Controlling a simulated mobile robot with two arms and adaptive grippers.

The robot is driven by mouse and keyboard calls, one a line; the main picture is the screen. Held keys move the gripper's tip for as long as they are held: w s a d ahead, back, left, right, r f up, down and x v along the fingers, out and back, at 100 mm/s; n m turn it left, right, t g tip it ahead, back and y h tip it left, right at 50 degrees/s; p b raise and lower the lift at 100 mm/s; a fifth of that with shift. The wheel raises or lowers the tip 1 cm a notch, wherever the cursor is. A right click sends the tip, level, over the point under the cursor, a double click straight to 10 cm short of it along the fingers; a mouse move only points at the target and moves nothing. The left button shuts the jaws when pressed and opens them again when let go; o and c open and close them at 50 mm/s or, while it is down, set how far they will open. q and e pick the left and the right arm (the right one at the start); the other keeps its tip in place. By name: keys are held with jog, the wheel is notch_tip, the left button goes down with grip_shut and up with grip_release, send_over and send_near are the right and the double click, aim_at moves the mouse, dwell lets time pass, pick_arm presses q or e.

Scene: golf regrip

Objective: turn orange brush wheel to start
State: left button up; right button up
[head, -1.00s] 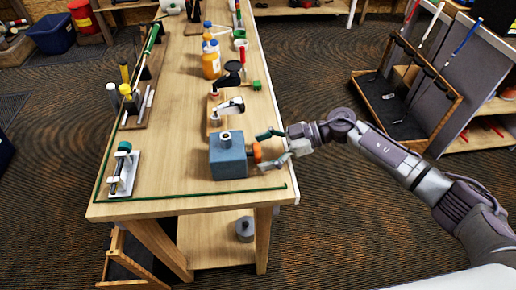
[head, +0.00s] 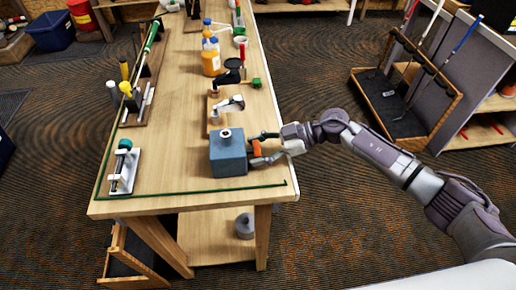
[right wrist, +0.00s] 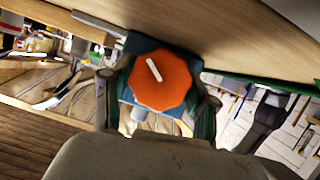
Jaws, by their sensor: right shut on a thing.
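The orange brush wheel (head: 255,148) is on the right side of a blue-grey box (head: 228,155) standing near the front of the workbench. In the right wrist view the orange wheel (right wrist: 160,80) faces the camera, with a white mark slanting on its face. My right gripper (head: 262,149) reaches in from the right, with its fingers on either side of the wheel. It is shut on the wheel; the fingers also show at both sides in the right wrist view (right wrist: 155,105). My left gripper is not in view.
Orange bottles (head: 211,60) and a grey clamp tool (head: 228,104) stand behind the box. A rack with clubs (head: 405,105) stands at the right.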

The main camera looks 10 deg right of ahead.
jog(key=shift+s+r+n+t+p, duration=0.1)
jog(key=shift+n+t+p, duration=0.4)
jog(key=shift+n+t, duration=0.7)
jog(key=shift+n, duration=0.7)
jog(key=o, duration=1.2)
jog(key=v, duration=1.2)
jog(key=shift+f, duration=0.25)
jog(key=shift+c, duration=0.2)
